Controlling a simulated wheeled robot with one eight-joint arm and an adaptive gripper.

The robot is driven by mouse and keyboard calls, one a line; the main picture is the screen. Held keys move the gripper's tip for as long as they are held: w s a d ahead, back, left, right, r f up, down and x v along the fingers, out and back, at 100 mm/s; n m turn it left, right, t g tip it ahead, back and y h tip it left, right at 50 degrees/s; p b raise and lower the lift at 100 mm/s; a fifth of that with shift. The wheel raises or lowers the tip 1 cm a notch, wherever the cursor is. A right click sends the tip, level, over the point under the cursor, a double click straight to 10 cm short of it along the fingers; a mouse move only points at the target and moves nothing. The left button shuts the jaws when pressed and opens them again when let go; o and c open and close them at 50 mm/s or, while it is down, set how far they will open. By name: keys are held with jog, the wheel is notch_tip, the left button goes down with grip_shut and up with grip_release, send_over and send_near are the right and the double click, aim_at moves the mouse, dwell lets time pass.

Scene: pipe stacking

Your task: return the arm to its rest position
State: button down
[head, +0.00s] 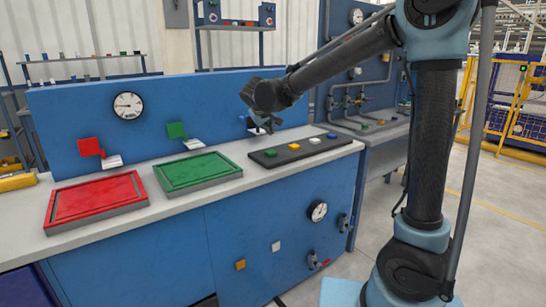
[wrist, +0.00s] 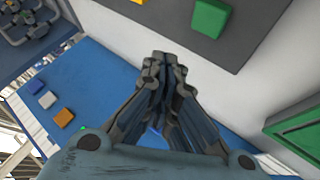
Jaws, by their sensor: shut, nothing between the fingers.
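My gripper (head: 268,124) hangs from the raised, bent arm above the counter, in front of the blue back panel. In the wrist view my gripper (wrist: 166,68) has its fingers drawn together, with nothing visible held between them. In the head view it appears above the dark board (head: 306,151), apart from its blocks. The wrist view shows the dark board (wrist: 165,20) and a green block (wrist: 211,17) beyond the fingers.
The counter carries a red tray (head: 94,202) and a green tray (head: 196,170), with no blocks visible in either. The dark board holds green (head: 270,153), yellow (head: 294,146), white (head: 315,140) and blue (head: 332,135) blocks. Floor at right is open.

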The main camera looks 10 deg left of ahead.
jog(key=s+d+f+m+g+h, duration=0.1)
jog(key=s+d, duration=0.2)
jog(key=d, duration=0.8)
jog(key=s+d+f+m+g, duration=0.1)
jog(key=s+d+m, duration=0.1)
jog(key=d, duration=0.8)
jog(key=s+d+f+m+g+h, duration=0.1)
jog(key=s+d+g, duration=0.15)
jog(key=d, duration=0.85)
jog(key=s+d+f+m, duration=0.1)
jog(key=s+d+f, duration=0.4)
jog(key=s, duration=0.3)
jog(key=s+d+f+m+g+y, duration=0.1)
jog(key=s+d+f+m, duration=0.1)
jog(key=s+d+f, duration=0.2)
jog(key=s+d+f+m+g, duration=0.1)
jog(key=s+d+f, duration=0.4)
jog(key=s, duration=0.6)
jog(key=shift+s+d+f+m+y, duration=0.3)
jog(key=shift+f+m+y, duration=0.1)
jog(key=shift+m, duration=0.1)
jog(key=shift+g, duration=0.25)
jog(key=shift+w+f, duration=0.2)
jog(key=shift+w, duration=0.25)
